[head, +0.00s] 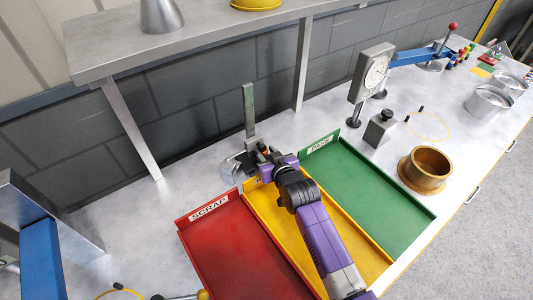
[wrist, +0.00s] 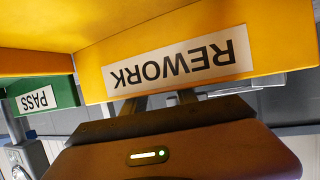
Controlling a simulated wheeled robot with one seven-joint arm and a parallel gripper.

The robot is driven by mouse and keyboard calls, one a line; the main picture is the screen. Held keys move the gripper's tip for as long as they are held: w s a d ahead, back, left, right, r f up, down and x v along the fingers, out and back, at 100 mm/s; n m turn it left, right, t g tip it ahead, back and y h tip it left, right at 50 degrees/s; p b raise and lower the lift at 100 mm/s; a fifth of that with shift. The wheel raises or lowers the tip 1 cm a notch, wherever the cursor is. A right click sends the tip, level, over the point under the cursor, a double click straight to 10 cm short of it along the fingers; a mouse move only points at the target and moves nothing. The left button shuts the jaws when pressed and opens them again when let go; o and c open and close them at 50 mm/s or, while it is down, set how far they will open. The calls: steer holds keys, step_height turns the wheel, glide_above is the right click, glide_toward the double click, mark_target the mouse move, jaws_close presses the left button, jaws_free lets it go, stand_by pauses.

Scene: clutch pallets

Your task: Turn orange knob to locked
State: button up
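My gripper (head: 262,152) is at the back end of the yellow tray, close beside a grey upright gauge (head: 249,112) with a flat vertical scale. My wrist hides part of the gauge's base. In the wrist view, two grey finger parts (wrist: 160,102) show below the yellow REWORK wall (wrist: 275,45). Their tips are hidden behind it, so I cannot tell whether they hold anything.
A dial gauge (head: 372,75), a brass ring (head: 426,168) and metal cans (head: 488,102) stand right. A raised shelf (head: 215,40) overhangs the back.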

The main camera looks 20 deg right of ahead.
steer(key=shift+s, duration=0.1)
steer(key=b+v, duration=0.1)
steer(key=v, duration=0.6)
steer(key=shift+s+r, duration=0.15)
steer(key=shift+s, duration=0.1)
steer(key=shift+o, duration=0.5)
